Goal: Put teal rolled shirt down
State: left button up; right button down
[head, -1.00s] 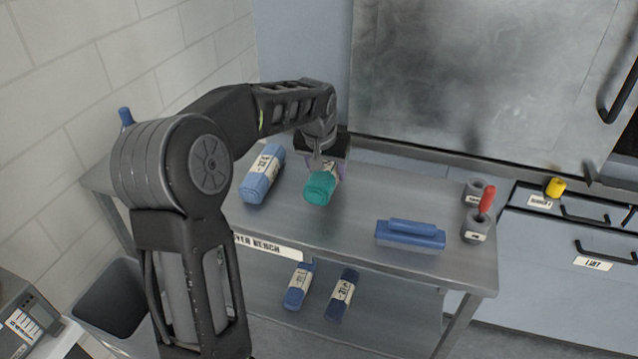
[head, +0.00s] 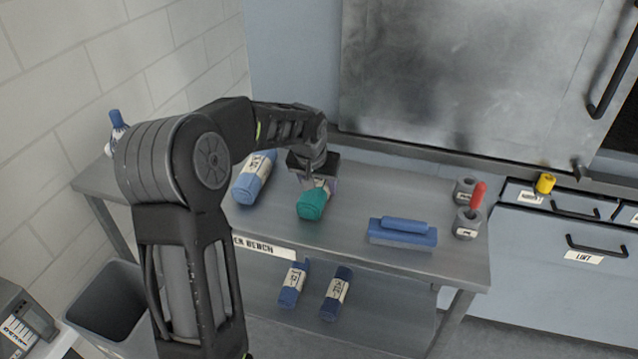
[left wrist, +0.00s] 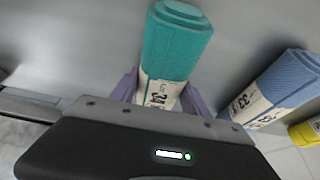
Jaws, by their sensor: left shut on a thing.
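The teal rolled shirt (head: 312,204) is at the middle of the steel bench (head: 345,235), with a pale label band around it. It also shows in the left wrist view (left wrist: 178,45), its label reading 34. My left gripper (head: 316,186) is above the bench and shut on the teal roll; in the left wrist view its two purple fingers (left wrist: 160,92) flank the label band. The roll is at or just above the bench top; I cannot tell whether it touches. My right gripper is not in view.
A light blue roll (head: 254,178) lies left of the teal one. A blue brush-like block (head: 402,234) and grey cups (head: 467,222), one with a red-handled tool, stand to the right. Two darker rolls (head: 336,293) lie on the lower shelf. Bare bench lies between teal roll and block.

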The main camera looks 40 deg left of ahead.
pick_arm(q)
jog(key=shift+f, duration=0.15)
jog(key=o, duration=1.6)
jog(key=shift+r, duration=0.3)
jog(key=b+v, duration=0.1)
jog(key=v, duration=1)
jog(key=shift+s+d+r, duration=0.15)
jog(key=shift+s+r, duration=0.05)
jog(key=shift+r, duration=0.15)
